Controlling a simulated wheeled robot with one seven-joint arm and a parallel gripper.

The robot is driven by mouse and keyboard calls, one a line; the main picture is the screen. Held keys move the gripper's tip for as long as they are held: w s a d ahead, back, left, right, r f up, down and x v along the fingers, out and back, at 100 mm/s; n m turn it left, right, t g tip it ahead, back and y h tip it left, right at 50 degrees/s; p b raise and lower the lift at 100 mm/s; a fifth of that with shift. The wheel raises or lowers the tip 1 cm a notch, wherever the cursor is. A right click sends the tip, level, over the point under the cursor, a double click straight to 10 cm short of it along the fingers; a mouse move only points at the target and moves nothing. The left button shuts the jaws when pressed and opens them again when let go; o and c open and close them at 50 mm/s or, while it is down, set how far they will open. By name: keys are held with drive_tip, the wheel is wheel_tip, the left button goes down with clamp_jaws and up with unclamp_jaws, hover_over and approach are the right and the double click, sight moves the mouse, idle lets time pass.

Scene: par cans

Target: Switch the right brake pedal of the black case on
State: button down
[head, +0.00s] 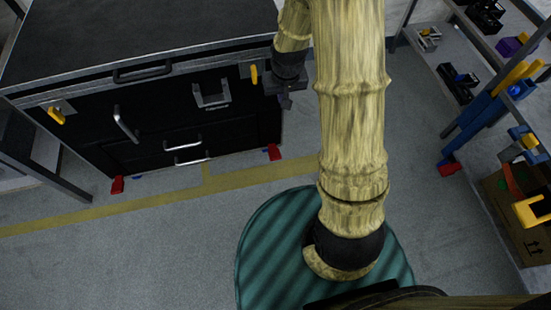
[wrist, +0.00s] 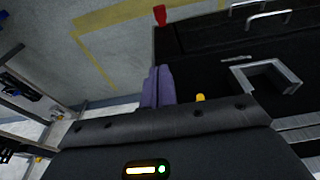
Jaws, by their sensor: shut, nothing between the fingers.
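The black case (head: 95,160) stands at the upper left of the head view, with its drawer front facing me. Its right brake pedal (head: 273,152) is a small red block low at the right front corner. This red pedal also shows at the top of the wrist view (wrist: 159,15). The left brake pedal (head: 118,185) is red too. Whether either pedal is pressed is too small to tell. My gripper (head: 284,103) is shut and empty, above and apart from the right pedal, beside the case's right front edge. Its purple-grey fingers (wrist: 158,75) lie together in the wrist view.
Yellow latches (head: 254,75) and a silver square handle (head: 212,95) are on the case front near my gripper. Shelving with dark bins and a cardboard box (head: 515,215) stands at the right. The grey floor with a yellow line (head: 240,178) is clear before the case.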

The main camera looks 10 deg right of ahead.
drive_tip(key=b, duration=1.9)
hover_over(275, 154)
drive_tip(key=s, duration=0.1)
drive_tip(key=s+f+x, duration=0.1)
drive_tip(key=s+x, duration=0.2)
drive_tip(key=x, duration=1.3)
drive_tip(key=s+x, duration=0.4)
drive_tip(key=x, duration=1.2)
drive_tip(key=shift+f, duration=0.25)
drive_tip(key=b+x, duration=0.2)
drive_tip(key=x, duration=0.2)
drive_tip(key=s+b+x, duration=0.1)
drive_tip(key=b+x, duration=0.2)
drive_tip(key=x, duration=0.1)
drive_tip(key=b+x, duration=0.2)
drive_tip(key=x, duration=0.3)
drive_tip(key=shift+s+f+b, duration=0.25)
drive_tip(key=shift+s+b, duration=0.1)
drive_tip(key=shift+s, duration=0.05)
drive_tip(key=shift+f, duration=0.3)
drive_tip(key=shift+s, duration=0.1)
